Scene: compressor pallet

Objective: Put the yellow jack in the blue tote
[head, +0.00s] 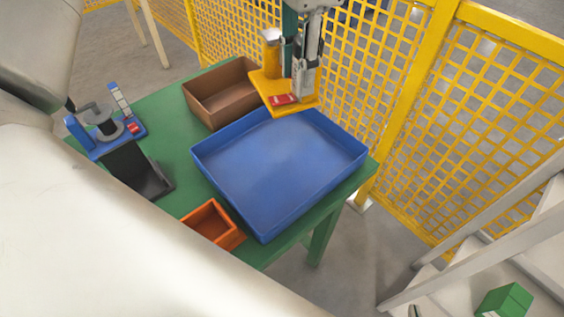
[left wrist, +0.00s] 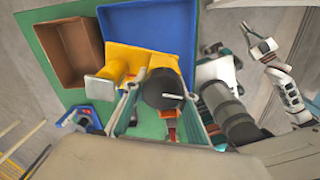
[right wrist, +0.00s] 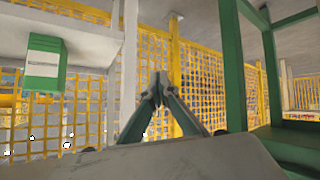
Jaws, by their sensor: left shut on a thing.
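The yellow jack (head: 267,82) has a flat yellow base, a yellow cylinder and a red part. My left gripper (head: 302,88) is shut on it and holds it over the far edge of the blue tote (head: 240,213), near the brown bin. In the left wrist view the jack (left wrist: 140,58) sits between the fingers (left wrist: 158,100), with the blue tote (left wrist: 150,25) beyond it; a dark round part hides some of it. The tote looks empty. My right gripper (right wrist: 160,92) shows in the right wrist view, fingertips together and empty.
A brown bin (head: 205,112), a small orange bin (head: 205,214) and a blue jack (head: 92,150) beside a black holder (head: 150,185) stand on the green table (head: 180,150). Yellow mesh fencing (head: 410,120) runs behind. A green box (right wrist: 43,65) stands away from the table.

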